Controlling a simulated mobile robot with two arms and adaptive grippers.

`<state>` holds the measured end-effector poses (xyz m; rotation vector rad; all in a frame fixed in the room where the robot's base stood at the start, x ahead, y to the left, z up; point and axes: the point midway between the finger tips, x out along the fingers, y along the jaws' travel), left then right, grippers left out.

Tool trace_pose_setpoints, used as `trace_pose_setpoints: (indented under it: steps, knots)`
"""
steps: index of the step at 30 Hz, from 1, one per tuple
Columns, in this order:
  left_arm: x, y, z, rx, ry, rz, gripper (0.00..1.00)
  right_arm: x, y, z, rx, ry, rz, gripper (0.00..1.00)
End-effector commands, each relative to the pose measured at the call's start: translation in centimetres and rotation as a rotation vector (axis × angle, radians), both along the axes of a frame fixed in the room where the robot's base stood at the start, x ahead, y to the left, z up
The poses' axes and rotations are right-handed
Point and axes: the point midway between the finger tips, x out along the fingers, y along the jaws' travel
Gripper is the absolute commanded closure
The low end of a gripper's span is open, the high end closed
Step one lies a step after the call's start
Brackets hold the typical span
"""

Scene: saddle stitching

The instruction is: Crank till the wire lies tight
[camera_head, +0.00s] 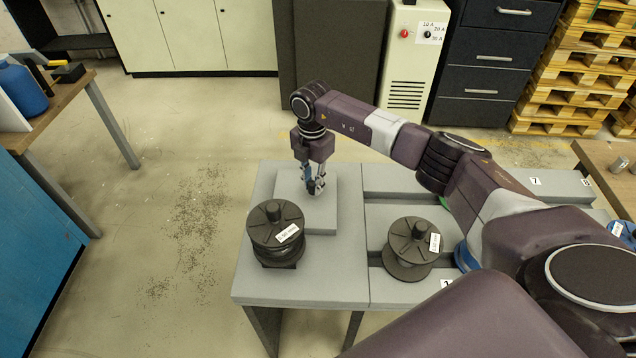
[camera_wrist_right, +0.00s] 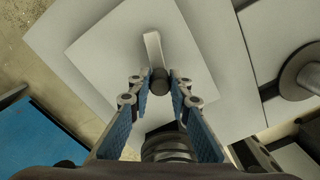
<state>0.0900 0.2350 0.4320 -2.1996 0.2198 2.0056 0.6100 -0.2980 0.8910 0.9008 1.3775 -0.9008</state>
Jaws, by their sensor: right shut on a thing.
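My right gripper (camera_head: 314,188) reaches down over a grey block (camera_head: 325,218) on the grey bench. In the right wrist view, my right gripper (camera_wrist_right: 159,80) is shut on a dark round knob (camera_wrist_right: 159,82). The knob sits at the end of a pale crank arm (camera_wrist_right: 153,48), which lies over the block's flat top. A dark wire spool (camera_head: 275,222) with a white label stands just in front of the block and shows partly between the fingers in the right wrist view (camera_wrist_right: 168,146). The wire itself cannot be made out. My left gripper is out of view.
A second dark spool (camera_head: 411,248) with a label stands to the right in a bench recess. The grey bench top (camera_head: 300,285) is bare at its front left. A blue workbench (camera_head: 35,240) stands at far left, with open floor between.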

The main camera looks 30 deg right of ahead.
Motion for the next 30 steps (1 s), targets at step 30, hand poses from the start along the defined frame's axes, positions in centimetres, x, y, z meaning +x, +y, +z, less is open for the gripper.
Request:
trace_pose_setpoints:
  steps: [30]
  knots:
    - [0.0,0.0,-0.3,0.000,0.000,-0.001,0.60,4.4,0.8,0.2,0.000,-0.006,-0.951,1.00]
